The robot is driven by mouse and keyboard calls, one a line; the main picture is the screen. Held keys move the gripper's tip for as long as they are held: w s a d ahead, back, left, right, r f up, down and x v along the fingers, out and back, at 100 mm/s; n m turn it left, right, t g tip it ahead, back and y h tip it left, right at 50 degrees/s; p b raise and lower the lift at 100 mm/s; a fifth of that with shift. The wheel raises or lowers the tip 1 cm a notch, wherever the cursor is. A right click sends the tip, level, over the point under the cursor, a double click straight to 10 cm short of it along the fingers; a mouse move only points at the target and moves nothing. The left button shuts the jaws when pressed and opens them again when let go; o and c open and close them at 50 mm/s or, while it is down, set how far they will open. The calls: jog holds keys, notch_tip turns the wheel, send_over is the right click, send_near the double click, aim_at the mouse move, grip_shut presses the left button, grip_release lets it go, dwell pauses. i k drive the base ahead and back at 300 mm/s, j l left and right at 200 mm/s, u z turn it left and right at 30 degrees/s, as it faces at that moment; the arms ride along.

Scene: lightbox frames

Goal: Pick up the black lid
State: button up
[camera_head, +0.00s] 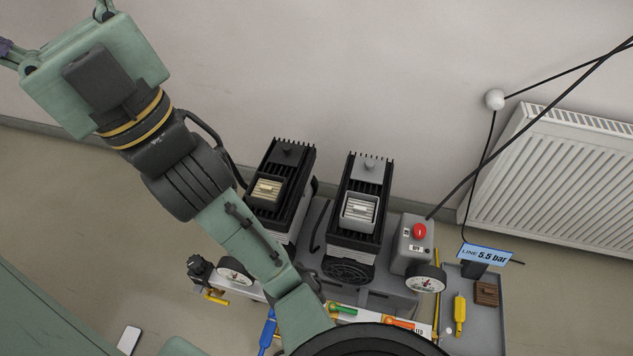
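I cannot pick out a black lid for certain. A round black grille (348,271) sits at the front of the right-hand finned black unit (360,205), but I cannot tell if it is a lid. My gripper (62,38) is at the upper left, in front of the wall and well away from the equipment. Its finger links spread from the green housing. The fingertips are cut off by the frame edge, so its opening and anything between the fingers are hidden. My arm covers part of the equipment's left side.
A second finned unit (281,185) stands left of the first. A grey box (414,246) has a red button (419,230). A grey tray (484,325) holds a yellow tool (460,314) and brown block (487,293). Cables hang before the radiator (565,180). Open floor lies left.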

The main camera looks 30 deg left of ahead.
aim_at(284, 153)
jog(key=u, duration=1)
